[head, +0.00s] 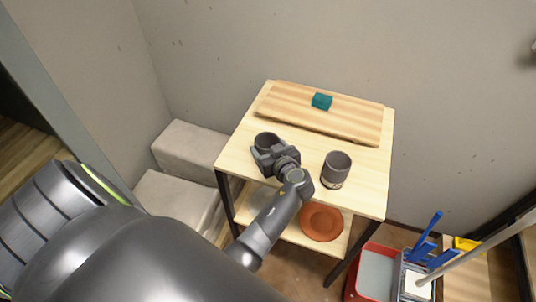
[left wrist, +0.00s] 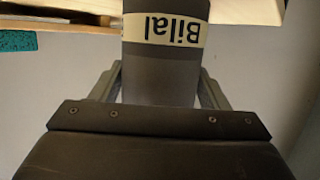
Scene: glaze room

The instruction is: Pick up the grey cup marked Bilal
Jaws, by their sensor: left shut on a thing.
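The grey cup marked Bilal (left wrist: 163,70) fills the middle of the left wrist view, with a cream band and dark letters that appear upside down there. In the head view its dark mouth (head: 267,140) shows at the left side of the small table, partly hidden by my gripper. My left gripper (head: 272,156) is shut on this cup; its fingers lie along both sides of it in the left wrist view (left wrist: 160,88). A second grey cup (head: 336,169) with a light band stands to the right on the table; its lettering is too small to read. My right gripper is not in view.
The wooden table (head: 366,195) has a raised board (head: 350,121) at the back with a teal block (head: 322,101) on it. An orange dish (head: 321,222) sits on the lower shelf. A red bin (head: 352,279) and cleaning tools stand at the right. Pale blocks (head: 180,197) lie left.

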